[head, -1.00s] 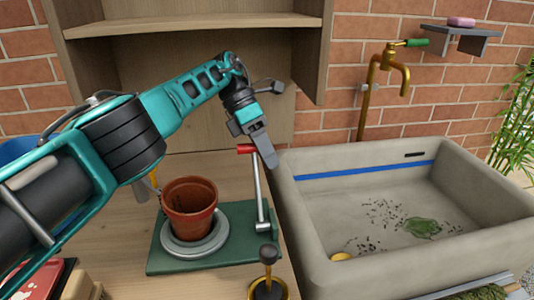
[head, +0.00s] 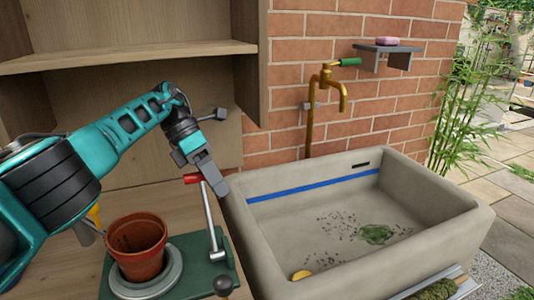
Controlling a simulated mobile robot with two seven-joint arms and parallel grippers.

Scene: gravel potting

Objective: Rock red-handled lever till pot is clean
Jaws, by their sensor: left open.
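The red-handled lever (head: 209,221) rises from the right side of a green base plate (head: 208,265); its red grip (head: 194,178) is at the top. A terracotta pot (head: 137,246) stands upright on a round grey disc (head: 147,288) on that plate. Dark marks show on its inner wall. My left gripper (head: 217,182) is open, its fingers pointing down just beside the red grip. I cannot tell whether the fingers touch the grip. My right gripper is not in view.
A stone sink (head: 245,219) with dark crumbs and a green leaf (head: 376,234) stands right of the lever. A brass tap (head: 322,95) is behind it. A dark-knobbed stick (head: 223,285) stands in front of the plate. A wooden shelf (head: 130,57) is behind my arm.

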